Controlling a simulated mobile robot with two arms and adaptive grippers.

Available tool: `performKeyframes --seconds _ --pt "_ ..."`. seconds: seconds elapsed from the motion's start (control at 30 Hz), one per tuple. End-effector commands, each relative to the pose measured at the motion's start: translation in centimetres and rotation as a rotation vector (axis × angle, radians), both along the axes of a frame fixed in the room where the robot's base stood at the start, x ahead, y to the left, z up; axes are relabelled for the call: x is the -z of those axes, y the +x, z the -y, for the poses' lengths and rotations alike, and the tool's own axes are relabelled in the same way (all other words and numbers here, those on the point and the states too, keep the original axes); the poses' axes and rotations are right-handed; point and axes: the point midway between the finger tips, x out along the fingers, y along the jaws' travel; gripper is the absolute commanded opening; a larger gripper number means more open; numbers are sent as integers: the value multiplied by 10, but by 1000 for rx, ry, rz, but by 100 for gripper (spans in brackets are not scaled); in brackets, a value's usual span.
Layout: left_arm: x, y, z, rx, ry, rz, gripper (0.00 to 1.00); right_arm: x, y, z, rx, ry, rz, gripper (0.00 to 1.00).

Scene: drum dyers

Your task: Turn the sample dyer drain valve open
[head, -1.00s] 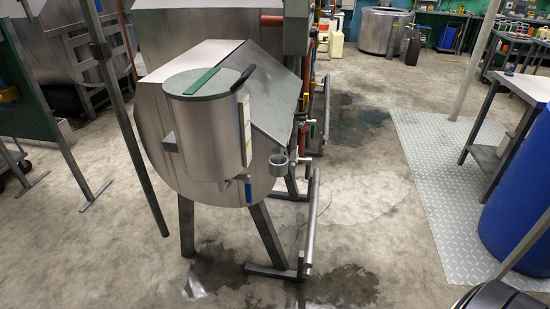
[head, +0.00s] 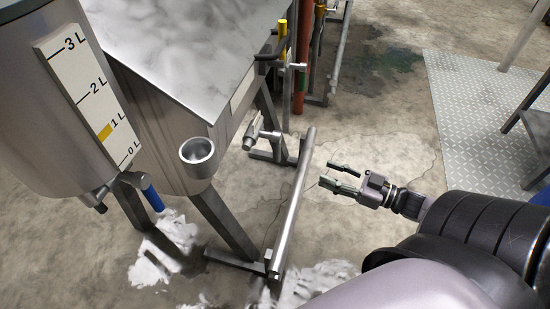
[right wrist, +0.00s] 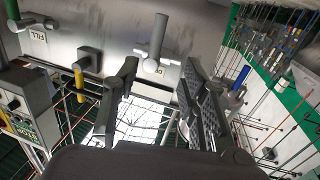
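The sample dyer (head: 195,50) is a steel vessel with a sloped lid at the left of the head view. A grey valve with a T-shaped handle (head: 262,132) juts out low at its right end. In the right wrist view a grey T-shaped handle (right wrist: 156,42) hangs at the steel face beside a partly hidden label that starts with "D". My right gripper (head: 343,178) is open and empty, to the right of the valve and apart from it. Its two fingers (right wrist: 160,100) are spread in the right wrist view. My left gripper is out of view.
A tank (head: 40,110) with a litre scale and a blue-handled valve (head: 152,198) is at the left. A yellow handle (right wrist: 80,76) and a "FILL" label (right wrist: 38,32) are nearby.

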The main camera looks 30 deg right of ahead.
Motion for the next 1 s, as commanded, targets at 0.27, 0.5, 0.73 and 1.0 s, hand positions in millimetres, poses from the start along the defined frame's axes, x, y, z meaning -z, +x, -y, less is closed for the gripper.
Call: performKeyframes --seconds 0.27,0.5,0.73,1.0 --pt "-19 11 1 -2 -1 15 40 -4 36 -22 -13 6 13 40" --pt "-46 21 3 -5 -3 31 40 -3 82 -48 -11 4 11 40" --pt "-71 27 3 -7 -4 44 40 -3 120 -69 -9 5 10 40" --pt "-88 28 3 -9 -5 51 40 -3 146 -83 -8 4 6 40"
